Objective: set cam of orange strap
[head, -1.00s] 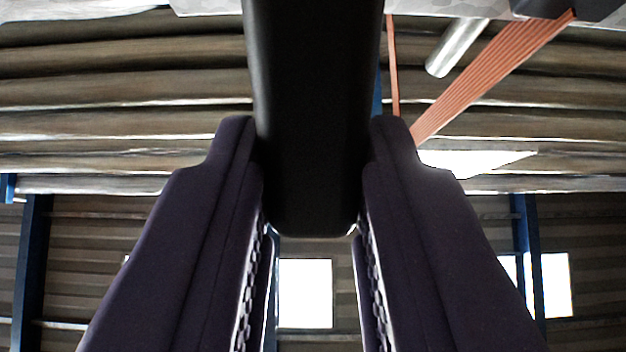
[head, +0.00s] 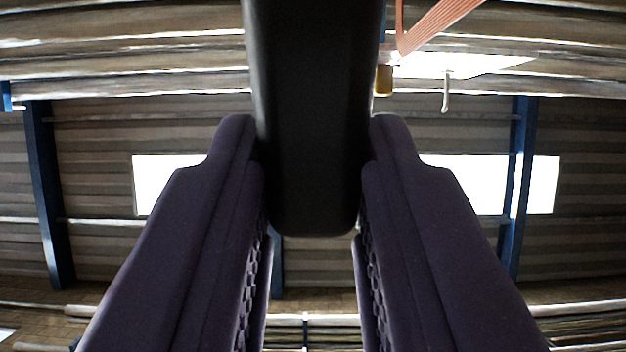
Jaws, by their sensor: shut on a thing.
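My gripper (head: 313,195) fills the lower middle of the head view, its two dark fingers on either side of a thick black bar (head: 305,120). The bar runs down from the top edge and ends between the fingers, which are shut on it. Its upper end is out of frame, and I cannot tell whether it is the cam's handle. The orange strap (head: 440,22) shows at the upper right, slanting up out of view, with a narrow orange length (head: 400,25) beside it. No cam on the strap can be made out.
A small pale hook (head: 446,92) and a yellowish piece (head: 384,80) hang below the strap's lower end. Behind are a ribbed wall, blue posts (head: 47,190) and bright windows (head: 165,184). Pale rails (head: 200,312) run along the bottom. The space around the fingers looks clear.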

